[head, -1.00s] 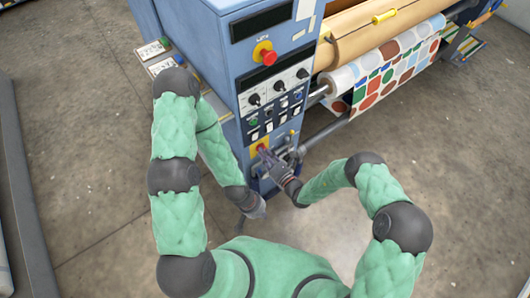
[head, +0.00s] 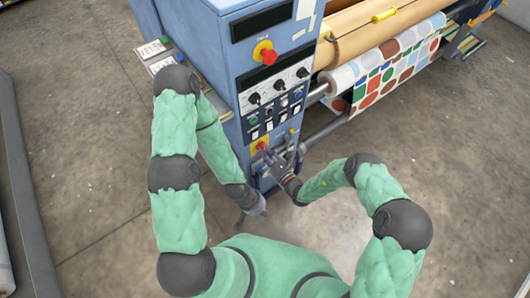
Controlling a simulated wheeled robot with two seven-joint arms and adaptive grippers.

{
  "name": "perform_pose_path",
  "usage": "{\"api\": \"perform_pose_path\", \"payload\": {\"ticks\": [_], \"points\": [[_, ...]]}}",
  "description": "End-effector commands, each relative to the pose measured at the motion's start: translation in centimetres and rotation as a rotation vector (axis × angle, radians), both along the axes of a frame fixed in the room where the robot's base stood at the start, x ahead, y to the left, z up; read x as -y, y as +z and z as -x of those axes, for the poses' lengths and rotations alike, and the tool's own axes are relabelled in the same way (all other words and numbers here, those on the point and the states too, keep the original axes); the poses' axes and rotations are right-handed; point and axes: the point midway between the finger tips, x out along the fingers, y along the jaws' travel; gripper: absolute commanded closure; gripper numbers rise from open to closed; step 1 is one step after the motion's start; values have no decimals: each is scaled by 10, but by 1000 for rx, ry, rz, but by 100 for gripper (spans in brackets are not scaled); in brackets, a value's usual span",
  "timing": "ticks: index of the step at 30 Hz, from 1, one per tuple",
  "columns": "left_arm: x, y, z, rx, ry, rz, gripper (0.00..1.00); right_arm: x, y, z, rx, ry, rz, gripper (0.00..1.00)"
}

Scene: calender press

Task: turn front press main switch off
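The front press main switch (head: 261,146) is a small red knob on a yellow plate, low on the front of the blue press cabinet in the head view. Its exact turn angle is too small to tell. My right gripper (head: 277,153) is just right of and below the switch, with its fingers spread and nothing visible between them. One finger is very close to the knob; I cannot tell whether it touches. My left gripper (head: 251,214) hangs lower, below the cabinet front and away from the switch; its finger opening is unclear.
A red emergency button (head: 265,53) on a yellow base and a row of black knobs (head: 278,86) sit higher on the cabinet (head: 208,40). A roll of printed fabric (head: 385,80) and a tan roller (head: 365,28) extend right. The concrete floor (head: 80,120) is clear at left.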

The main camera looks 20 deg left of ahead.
Motion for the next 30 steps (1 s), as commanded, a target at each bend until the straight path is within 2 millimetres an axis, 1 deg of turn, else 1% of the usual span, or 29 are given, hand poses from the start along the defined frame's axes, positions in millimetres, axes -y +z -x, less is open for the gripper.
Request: {"api": "perform_pose_path", "payload": {"ticks": [1, 2, 11, 14, 17, 20, 27, 30], "points": [[0, 0, 0, 0, 0, 0, 100, 0, -2, 1, -5, 0, 1, 63], [0, 0, 0, 0, 0, 0, 100, 0, -2, 1, -5, 0, 1, 56], [0, 0, 0, 0, 0, 0, 100, 0, 0, 0, -2, -1, 0, 56], [0, 0, 0, 0, 0, 0, 100, 3, -1, 2, -2, -2, 0, 56], [0, 0, 0, 0, 0, 0, 100, 11, -1, 7, -3, -3, 0, 56], [0, 0, 0, 0, 0, 0, 100, 24, -1, 17, -6, -5, -1, 56], [0, 0, 0, 0, 0, 0, 100, 63, -1, 47, -7, -6, -1, 56], [0, 0, 0, 0, 0, 0, 100, 76, -1, 57, -4, -6, 0, 56]]}}
